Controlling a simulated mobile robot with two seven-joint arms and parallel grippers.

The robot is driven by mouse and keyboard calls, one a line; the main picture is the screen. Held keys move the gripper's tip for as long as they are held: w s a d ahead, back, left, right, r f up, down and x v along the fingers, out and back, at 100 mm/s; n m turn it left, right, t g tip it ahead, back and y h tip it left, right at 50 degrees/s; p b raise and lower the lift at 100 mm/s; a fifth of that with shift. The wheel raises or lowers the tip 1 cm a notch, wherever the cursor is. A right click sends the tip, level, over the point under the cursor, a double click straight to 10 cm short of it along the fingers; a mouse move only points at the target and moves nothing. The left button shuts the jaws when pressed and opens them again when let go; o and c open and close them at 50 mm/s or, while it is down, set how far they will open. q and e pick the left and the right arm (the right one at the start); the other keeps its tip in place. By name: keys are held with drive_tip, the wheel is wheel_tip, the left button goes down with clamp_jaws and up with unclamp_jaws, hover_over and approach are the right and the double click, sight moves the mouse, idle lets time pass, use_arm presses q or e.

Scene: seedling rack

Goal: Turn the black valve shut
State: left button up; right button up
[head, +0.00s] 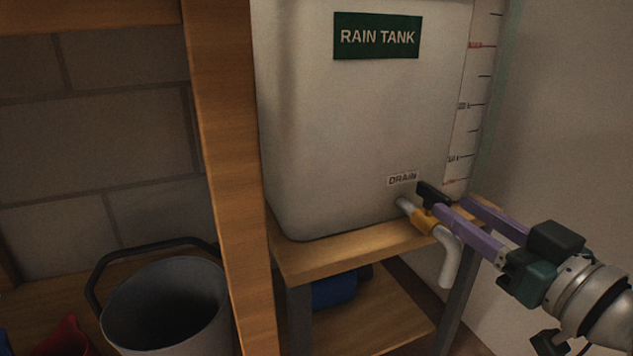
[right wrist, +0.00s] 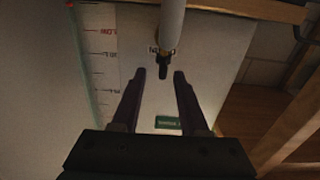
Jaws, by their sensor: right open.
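The black valve (head: 433,193) is a small handle on the yellow fitting (head: 424,221) of the drain pipe, low on the front of the rain tank. My right gripper (head: 452,204) comes in from the right, open, with purple fingers. In the head view its near fingertip is right beside the handle. In the right wrist view the black handle (right wrist: 163,69) shows between the two fingertips (right wrist: 159,76), and the jaws are apart. I cannot tell whether a finger touches it. My left gripper is not in view.
The white tank (head: 350,120) stands on a wooden shelf (head: 320,256) behind a wooden post (head: 232,150). A white pipe spout (head: 450,262) hangs below the valve. A grey bucket (head: 170,305) is at lower left. The wall (head: 570,110) is close on the right.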

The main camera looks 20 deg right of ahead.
sight(418, 185)
drive_tip(key=shift+w+a+f+b, duration=0.15)
drive_tip(key=shift+w+b, duration=0.2)
drive_tip(key=shift+w, duration=0.2)
drive_tip(key=shift+w+a+f+b, duration=0.1)
drive_tip(key=shift+w+a+b, duration=0.05)
drive_tip(key=shift+w+b, duration=0.3)
drive_tip(key=w+b, duration=0.1)
drive_tip(key=w, duration=0.2)
drive_tip(key=w+b, duration=0.1)
drive_tip(key=w, duration=0.1)
drive_tip(key=shift+w+a+r, duration=0.15)
drive_tip(key=shift+w+r, duration=0.05)
drive_tip(key=shift+w, duration=0.2)
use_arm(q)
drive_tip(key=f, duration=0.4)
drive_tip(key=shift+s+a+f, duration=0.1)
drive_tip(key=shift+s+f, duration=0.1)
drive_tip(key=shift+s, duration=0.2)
use_arm(e)
drive_tip(key=shift+w+a, duration=0.1)
drive_tip(key=shift+w, duration=0.25)
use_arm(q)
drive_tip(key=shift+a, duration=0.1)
use_arm(e)
clamp_jaws()
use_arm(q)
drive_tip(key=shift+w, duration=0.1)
